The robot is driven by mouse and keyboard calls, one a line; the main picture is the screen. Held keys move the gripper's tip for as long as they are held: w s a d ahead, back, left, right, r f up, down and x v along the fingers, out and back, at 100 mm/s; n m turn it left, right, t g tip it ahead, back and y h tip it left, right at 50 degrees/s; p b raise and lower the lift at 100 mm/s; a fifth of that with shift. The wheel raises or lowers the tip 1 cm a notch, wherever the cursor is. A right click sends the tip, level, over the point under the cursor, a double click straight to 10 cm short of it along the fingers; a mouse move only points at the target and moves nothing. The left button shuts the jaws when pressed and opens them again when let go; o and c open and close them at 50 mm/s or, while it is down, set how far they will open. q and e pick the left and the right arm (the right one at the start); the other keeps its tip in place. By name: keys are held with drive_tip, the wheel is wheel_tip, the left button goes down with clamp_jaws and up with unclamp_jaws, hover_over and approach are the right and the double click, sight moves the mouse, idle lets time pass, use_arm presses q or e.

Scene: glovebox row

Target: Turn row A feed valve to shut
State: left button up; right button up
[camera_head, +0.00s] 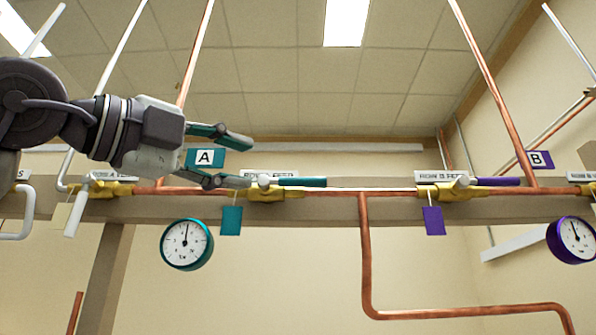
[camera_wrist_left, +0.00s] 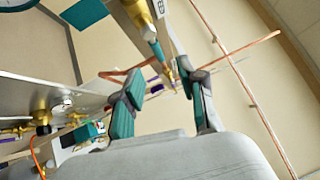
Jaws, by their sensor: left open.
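The row A feed valve (camera_head: 270,193) is a brass body on the copper pipe in the head view. Its teal lever (camera_head: 303,182) points right, in line with the pipe. The label plate behind it is partly hidden. My left gripper (camera_head: 238,161) is open, its teal-padded fingers one above the other, just left of the valve. The lower fingertip overlaps the valve's left end in the picture; contact cannot be told. In the left wrist view the open gripper (camera_wrist_left: 160,76) is empty, with a brass valve (camera_wrist_left: 140,13) beyond the fingers. My right gripper is out of view.
A teal A sign (camera_head: 205,158), teal tag (camera_head: 231,221) and teal-rimmed gauge (camera_head: 187,244) surround the valve. The row B valve (camera_head: 460,189) with purple lever (camera_head: 496,181) is to the right. A vertical copper pipe (camera_head: 365,255) drops between them. Space right of the gripper, above the pipe, is clear.

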sight(296, 180)
use_arm(q)
drive_tip(key=shift+g, duration=0.3)
drive_tip(key=p+x, duration=0.3)
drive_tip(key=x, duration=0.7)
drive_tip(key=shift+d+f, duration=0.15)
drive_tip(key=shift+d, duration=0.05)
drive_tip(key=shift+w+d+p, duration=0.45)
drive_tip(key=shift+w, duration=0.1)
drive_tip(key=shift+w+d, duration=0.15)
drive_tip(key=shift+d, duration=0.1)
drive_tip(key=shift+a, duration=0.15)
clamp_jaws()
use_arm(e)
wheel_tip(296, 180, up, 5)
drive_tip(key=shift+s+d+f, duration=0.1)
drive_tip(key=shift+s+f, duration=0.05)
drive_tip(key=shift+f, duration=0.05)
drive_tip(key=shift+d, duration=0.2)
